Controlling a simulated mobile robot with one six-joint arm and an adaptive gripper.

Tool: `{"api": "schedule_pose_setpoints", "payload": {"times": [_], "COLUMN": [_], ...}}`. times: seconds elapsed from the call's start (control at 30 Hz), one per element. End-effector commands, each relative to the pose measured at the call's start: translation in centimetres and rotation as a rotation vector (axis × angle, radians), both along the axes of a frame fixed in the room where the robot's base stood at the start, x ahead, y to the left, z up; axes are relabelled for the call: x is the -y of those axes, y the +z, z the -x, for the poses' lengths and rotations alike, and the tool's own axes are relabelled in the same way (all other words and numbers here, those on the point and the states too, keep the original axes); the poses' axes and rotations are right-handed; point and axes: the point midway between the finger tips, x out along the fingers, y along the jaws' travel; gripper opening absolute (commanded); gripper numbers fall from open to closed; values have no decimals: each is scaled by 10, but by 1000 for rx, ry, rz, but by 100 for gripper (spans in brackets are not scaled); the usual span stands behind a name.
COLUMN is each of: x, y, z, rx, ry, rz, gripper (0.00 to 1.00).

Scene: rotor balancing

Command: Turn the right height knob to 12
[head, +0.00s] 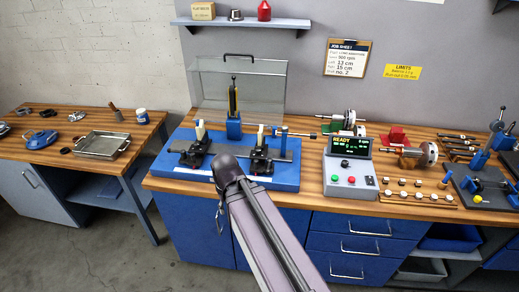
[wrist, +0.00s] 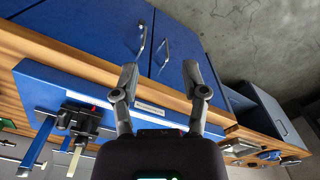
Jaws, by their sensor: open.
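The balancing machine has a blue base (head: 175,165) on the wooden bench, with two black supports. The right support (head: 262,160) stands just right of my arm's end; a small height knob cannot be made out on it, nor any setting. In the wrist view, which is turned over, a black support (wrist: 84,118) with a small red mark stands left of my fingers. My gripper (wrist: 161,76) is open and empty, its two fingers apart before the base's front edge and the blue cabinet doors. In the head view my arm hides the gripper's fingers.
A clear guard (head: 215,85) stands behind the machine. A control box (head: 348,165) reading READY is to its right, with rotors and small weights beyond. A job sheet (head: 348,58) hangs on the wall. A left table holds a metal tray (head: 102,145). The floor between is clear.

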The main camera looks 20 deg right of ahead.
Motion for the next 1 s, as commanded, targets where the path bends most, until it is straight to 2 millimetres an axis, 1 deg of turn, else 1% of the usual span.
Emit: {"api": "schedule_pose_setpoints", "payload": {"times": [0.03,0.07,0.17,0.27,0.37,0.4,0.47,0.57,0.6,0.67,0.7,0.77,0.8,0.9,1.0], "x": [0,0,3,9,22,24,36,63,76,96,110,132,146,177,201], "y": [0,0,2,7,14,18,25,37,43,51,57,65,70,81,88], "z": [0,-1,-5,-16,-36,-46,-63,-95,-107,-127,-139,-156,-166,-186,-199], "rx": [0,0,6,22,50,64,91,144,166,202,226,260,282,328,363], "ry": [0,0,-2,-8,-19,-22,-30,-49,-56,-69,-76,-88,-96,-111,-123], "rz": [0,0,-1,-4,-9,-11,-14,-16,-15,-14,-12,-8,-4,7,15], "gripper": [69,76,76,76,76,76,76,76,76,76,76,76,76,76,76]}}
